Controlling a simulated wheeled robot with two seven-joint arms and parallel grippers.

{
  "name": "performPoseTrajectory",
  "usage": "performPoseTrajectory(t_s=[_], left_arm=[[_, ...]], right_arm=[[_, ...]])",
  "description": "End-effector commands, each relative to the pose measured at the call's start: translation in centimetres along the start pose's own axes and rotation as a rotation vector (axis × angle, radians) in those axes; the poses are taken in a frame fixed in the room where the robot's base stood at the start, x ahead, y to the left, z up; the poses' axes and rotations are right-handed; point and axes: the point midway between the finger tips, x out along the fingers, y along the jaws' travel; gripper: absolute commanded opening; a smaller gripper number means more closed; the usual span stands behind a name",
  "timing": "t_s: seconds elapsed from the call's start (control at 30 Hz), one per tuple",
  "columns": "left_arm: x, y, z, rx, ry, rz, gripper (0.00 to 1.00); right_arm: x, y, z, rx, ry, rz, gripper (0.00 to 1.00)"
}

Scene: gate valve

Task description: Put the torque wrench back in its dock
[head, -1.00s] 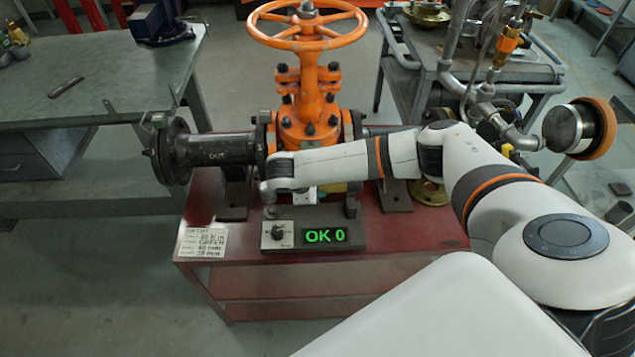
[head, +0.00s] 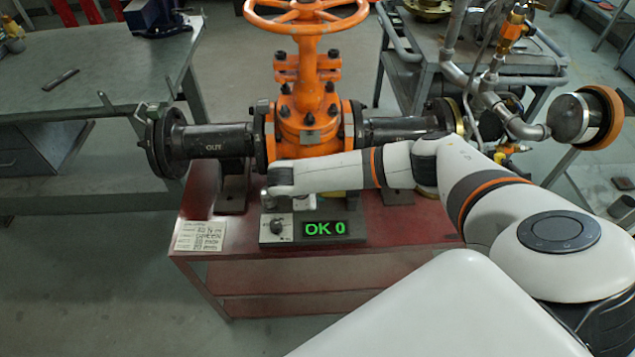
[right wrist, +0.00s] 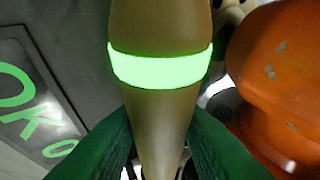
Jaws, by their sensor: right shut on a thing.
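The torque wrench (right wrist: 160,35) shows in the right wrist view as a tan-brown body with a glowing green band. My right gripper (right wrist: 160,135) is shut on it, with a finger at each side. In the head view my right gripper (head: 276,198) is at the end of the arm, just above the back left of the dark base unit, mostly hidden by my wrist. The wrench cannot be made out there. The unit's display (head: 325,228) reads "OK 0" in green. I cannot identify the dock. My left gripper is not in view.
The orange gate valve (head: 308,118) stands right behind my right wrist, its flanged pipe (head: 215,140) running left. An orange surface (right wrist: 280,80) is close on the right in the wrist view. A paper label (head: 200,236) lies on the red table (head: 400,235), whose front right is clear.

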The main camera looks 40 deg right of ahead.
Motion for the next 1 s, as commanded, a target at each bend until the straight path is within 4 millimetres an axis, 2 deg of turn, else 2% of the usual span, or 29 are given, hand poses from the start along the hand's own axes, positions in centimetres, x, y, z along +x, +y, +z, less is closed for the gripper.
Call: performPoseTrajectory(t_s=[0.33,0.37,0.5,0.83,1.0], left_arm=[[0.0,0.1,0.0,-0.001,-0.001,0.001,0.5],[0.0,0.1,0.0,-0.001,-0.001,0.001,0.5],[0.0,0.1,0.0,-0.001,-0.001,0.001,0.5],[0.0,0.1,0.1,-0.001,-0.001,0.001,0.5],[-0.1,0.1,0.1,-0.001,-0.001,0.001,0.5]], right_arm=[[0.0,-0.1,0.1,0.002,-0.001,-0.003,0.0],[0.0,-0.1,0.1,0.003,-0.001,-0.003,0.32],[0.0,-0.1,0.0,0.002,0.0,-0.002,0.54],[-0.1,0.2,0.0,-0.002,0.001,0.002,0.54],[-2.4,0.1,0.1,-0.001,-0.004,0.0,0.54]])
